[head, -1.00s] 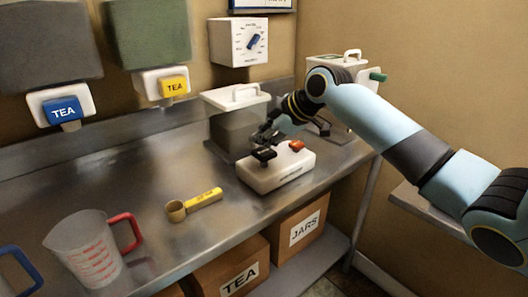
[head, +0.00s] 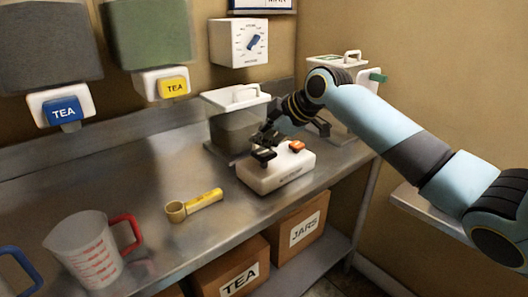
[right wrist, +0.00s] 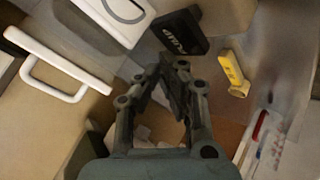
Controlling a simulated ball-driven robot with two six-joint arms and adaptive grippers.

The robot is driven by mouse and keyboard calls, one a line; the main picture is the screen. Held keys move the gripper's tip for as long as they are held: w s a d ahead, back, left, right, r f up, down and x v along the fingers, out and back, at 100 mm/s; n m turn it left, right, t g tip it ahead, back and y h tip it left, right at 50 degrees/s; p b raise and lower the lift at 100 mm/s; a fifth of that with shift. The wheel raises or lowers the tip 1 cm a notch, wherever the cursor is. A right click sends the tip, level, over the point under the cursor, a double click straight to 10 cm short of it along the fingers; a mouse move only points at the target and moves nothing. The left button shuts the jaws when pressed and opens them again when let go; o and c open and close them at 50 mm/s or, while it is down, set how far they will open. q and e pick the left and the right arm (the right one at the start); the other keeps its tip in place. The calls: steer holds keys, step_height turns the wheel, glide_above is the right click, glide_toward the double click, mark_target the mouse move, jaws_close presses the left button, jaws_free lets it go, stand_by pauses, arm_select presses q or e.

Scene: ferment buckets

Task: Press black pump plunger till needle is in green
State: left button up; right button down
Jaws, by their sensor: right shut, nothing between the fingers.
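The white pump unit (head: 275,174) stands on the steel counter, with a black plunger block (head: 264,155) on its left top and a red-orange part on its right top. My right gripper (head: 262,138) is shut and empty, just above and behind the black plunger. In the right wrist view the black plunger (right wrist: 180,32), lettered PUMP, lies beyond the closed fingertips (right wrist: 170,68); whether they touch it I cannot tell. No gauge needle or green zone can be made out. My left gripper is not in view.
A lidded clear bucket (head: 236,120) stands close behind the pump, another (head: 335,75) further right. A white dial box (head: 238,42) hangs on the wall.

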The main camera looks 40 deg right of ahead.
mark_target(262, 153)
steer(key=shift+f, duration=0.4)
steer(key=shift+s+f+b, duration=0.1)
steer(key=shift+f+b, duration=0.9)
steer(key=shift+f, duration=0.7)
stand_by(1.2)
stand_by(0.4)
steer(key=shift+r+p, duration=1.95)
steer(key=shift+r, duration=0.2)
step_height(262, 153, up, 5)
steer(key=p, duration=0.4)
steer(key=shift+p, duration=0.35)
stand_by(0.7)
